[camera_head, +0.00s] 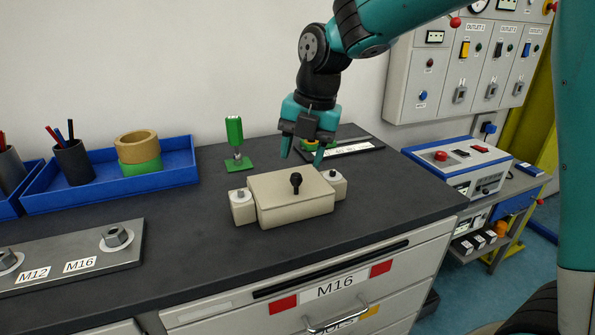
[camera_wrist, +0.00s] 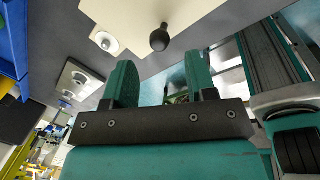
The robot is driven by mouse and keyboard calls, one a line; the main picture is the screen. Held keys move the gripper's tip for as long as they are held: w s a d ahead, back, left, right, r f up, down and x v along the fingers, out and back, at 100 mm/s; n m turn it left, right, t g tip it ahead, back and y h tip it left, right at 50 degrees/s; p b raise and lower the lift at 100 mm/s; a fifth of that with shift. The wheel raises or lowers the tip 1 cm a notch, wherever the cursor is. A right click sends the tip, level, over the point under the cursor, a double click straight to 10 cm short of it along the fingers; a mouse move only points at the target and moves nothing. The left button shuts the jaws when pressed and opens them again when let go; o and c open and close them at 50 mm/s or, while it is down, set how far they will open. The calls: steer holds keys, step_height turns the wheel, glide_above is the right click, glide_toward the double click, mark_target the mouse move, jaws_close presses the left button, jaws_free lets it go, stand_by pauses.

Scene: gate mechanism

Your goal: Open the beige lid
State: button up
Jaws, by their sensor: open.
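The beige lid (camera_head: 280,185) tops a low beige box on the dark worktop, and it looks closed. A black knob (camera_head: 296,181) stands up from the lid. In the wrist view the lid (camera_wrist: 190,15) is at the top, with the black knob (camera_wrist: 159,39) pointing towards the camera. My gripper (camera_head: 303,157) is above and behind the box, pointing down, with its teal fingers apart and nothing between them. In the wrist view my gripper (camera_wrist: 165,82) is open and apart from the knob.
Beige side blocks with bolts (camera_head: 242,208) (camera_head: 334,184) flank the box. A green-handled tool (camera_head: 235,140) stands behind it at left. A blue tray (camera_head: 110,182) and an M12/M16 bolt plate (camera_head: 75,262) are further left. The worktop in front of the box is clear.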

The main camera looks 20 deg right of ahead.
mark_target(297, 174)
steer(key=f, duration=0.3)
steer(key=a+f, duration=0.1)
steer(key=shift+w+f, duration=0.3)
steer(key=shift+f, duration=0.1)
steer(key=shift+d, duration=0.1)
jaws_close()
